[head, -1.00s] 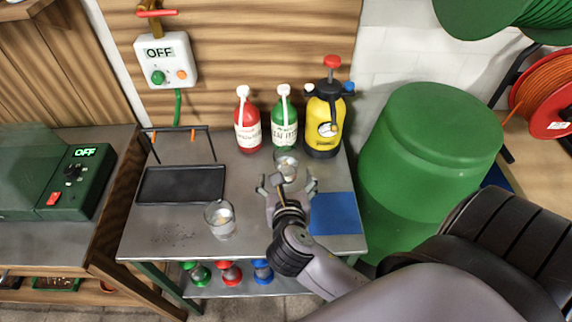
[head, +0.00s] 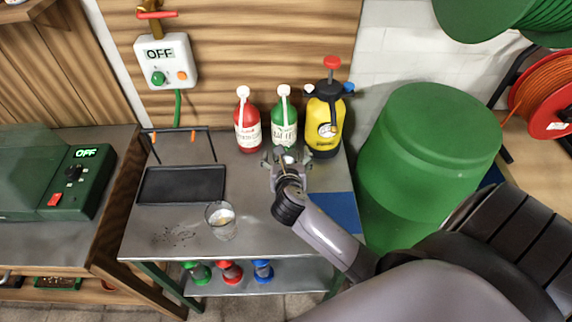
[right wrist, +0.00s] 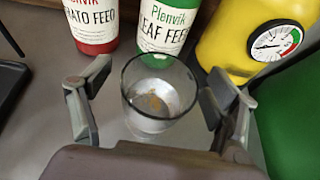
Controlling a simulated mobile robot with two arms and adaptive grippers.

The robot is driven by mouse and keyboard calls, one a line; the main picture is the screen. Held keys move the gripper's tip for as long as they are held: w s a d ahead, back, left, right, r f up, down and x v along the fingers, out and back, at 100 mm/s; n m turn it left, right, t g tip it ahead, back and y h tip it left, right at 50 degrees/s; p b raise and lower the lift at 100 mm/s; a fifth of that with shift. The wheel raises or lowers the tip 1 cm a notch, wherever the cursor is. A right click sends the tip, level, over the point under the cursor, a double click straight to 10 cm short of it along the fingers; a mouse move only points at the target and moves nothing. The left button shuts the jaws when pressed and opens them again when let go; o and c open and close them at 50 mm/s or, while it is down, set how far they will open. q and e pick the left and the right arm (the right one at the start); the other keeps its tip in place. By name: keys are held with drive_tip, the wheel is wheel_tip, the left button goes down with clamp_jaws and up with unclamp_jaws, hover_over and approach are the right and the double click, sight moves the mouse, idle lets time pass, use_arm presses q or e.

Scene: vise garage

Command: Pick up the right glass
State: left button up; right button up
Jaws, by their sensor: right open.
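The right glass (right wrist: 160,97) is clear, with some brownish residue at its bottom. In the right wrist view it stands upright between the two open fingers of my right gripper (right wrist: 158,110), with a gap visible on each side. In the head view my right gripper (head: 287,160) reaches over the table in front of the green bottle and largely hides this glass. Another clear glass (head: 221,221) stands at the table's front, left of my right arm. My left gripper is not in view.
A red bottle (head: 247,122), a green bottle (head: 284,118) and a yellow sprayer (head: 323,122) stand close behind the right gripper. A black tray (head: 180,185) lies left, a blue mat (head: 335,212) right. A green barrel (head: 425,165) stands beside the table.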

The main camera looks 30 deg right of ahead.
drive_tip(key=shift+r, duration=0.1)
clamp_jaws()
idle(1.0)
